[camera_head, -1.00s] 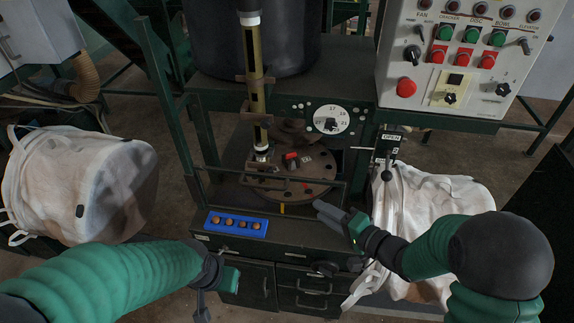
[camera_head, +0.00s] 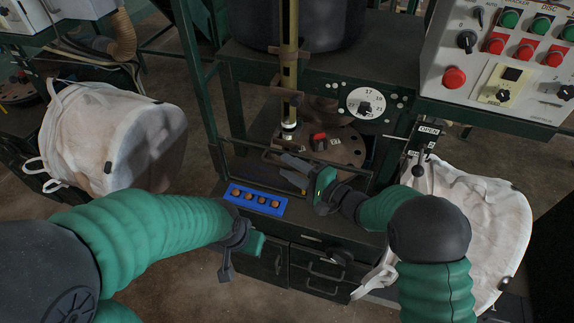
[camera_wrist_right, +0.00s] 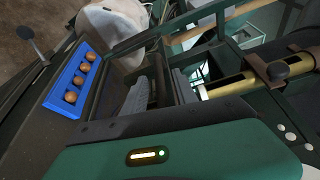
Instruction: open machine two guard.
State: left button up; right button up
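The machine guard (camera_head: 248,146) is a thin dark frame across the front of the round brown disc (camera_head: 345,150). Its bars also show in the wrist view (camera_wrist_right: 150,38). My right gripper (camera_head: 292,171) is at the front of the guard, fingers pointing left. In the wrist view its two grey ribbed fingers (camera_wrist_right: 160,92) are apart, with a dark bar seen between them; contact cannot be told. My left gripper (camera_head: 238,261) is low, in front of the cabinet, away from the guard; its fingers are not clear.
A blue tray (camera_head: 232,190) with several brown round pieces lies on the front ledge. White bulk bags stand left (camera_head: 115,135) and right (camera_head: 485,215). A control panel (camera_head: 500,70) is upper right, and a lever (camera_head: 420,160) marked OPEN is right of the disc.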

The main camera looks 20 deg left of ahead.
jog(key=shift+x, duration=1)
jog(key=shift+s+d+f, duration=0.1)
jog(key=shift+s+d, duration=0.05)
grip_shut()
jog(key=shift+f, duration=0.15)
